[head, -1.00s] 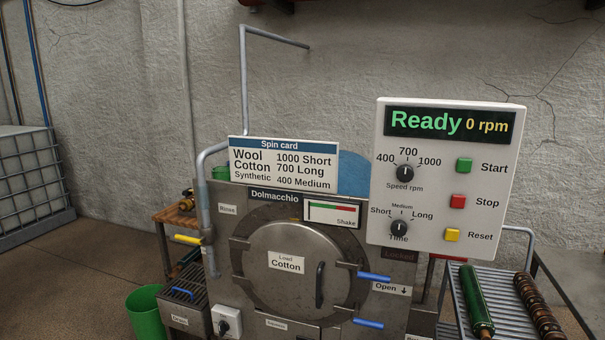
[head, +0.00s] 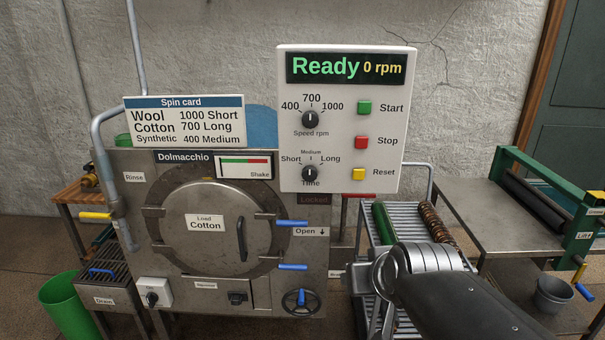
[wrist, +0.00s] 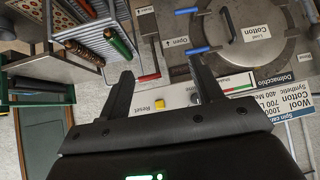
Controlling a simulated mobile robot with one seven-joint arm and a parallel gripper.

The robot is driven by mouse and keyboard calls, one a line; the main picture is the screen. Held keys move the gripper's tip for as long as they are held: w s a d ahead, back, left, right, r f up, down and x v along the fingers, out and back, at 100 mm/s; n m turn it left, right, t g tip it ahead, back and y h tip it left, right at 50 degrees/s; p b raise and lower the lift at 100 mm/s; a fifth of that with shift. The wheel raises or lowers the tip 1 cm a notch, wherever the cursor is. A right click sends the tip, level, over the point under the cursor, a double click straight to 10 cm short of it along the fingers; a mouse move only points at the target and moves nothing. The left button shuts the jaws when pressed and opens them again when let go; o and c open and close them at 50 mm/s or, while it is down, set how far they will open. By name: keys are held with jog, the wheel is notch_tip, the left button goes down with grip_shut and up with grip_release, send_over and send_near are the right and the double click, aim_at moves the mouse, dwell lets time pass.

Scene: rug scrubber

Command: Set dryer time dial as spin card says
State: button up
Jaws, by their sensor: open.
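The white control panel (head: 340,130) reads "Ready 0 rpm". Its time dial (head: 310,173) is a small black knob marked Short, Medium and Long, with its mark pointing up, near Medium. The speed dial (head: 310,119) above it points up, near 700. The spin card (head: 185,122) lists Wool 1000 Short, Cotton 700 Long, Synthetic 400 Medium. The drum door's load label (head: 205,224) reads Cotton. In the upside-down wrist view, my gripper (wrist: 161,68) is open and empty, its fingers pointing toward the panel near the yellow Reset button (wrist: 160,104). The head view does not show my fingers.
Start (head: 364,107), Stop (head: 361,142) and Reset buttons line the panel's right side. Blue handles (head: 292,222) stick out beside the drum door (head: 180,260). A rack (head: 405,215) holds a green roller and a coiled brush. A metal table (head: 470,200) stands to the right.

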jog(key=w+a+r+t+y, duration=0.1)
jog(key=w+a+t, duration=0.15)
jog(key=w, duration=0.45)
jog(key=w+a+r+t, duration=0.2)
jog(key=w+a, duration=0.2)
jog(key=w, duration=0.2)
jog(key=m+t+h, duration=0.1)
jog(key=t+h, duration=0.1)
jog(key=t, duration=0.3)
send_near(310, 176)
jog(key=w, duration=0.9)
jog(key=shift+w+a+r, duration=0.1)
jog(key=shift+w+a, duration=0.05)
jog(key=shift+c, duration=0.3)
jog(key=c, duration=0.9)
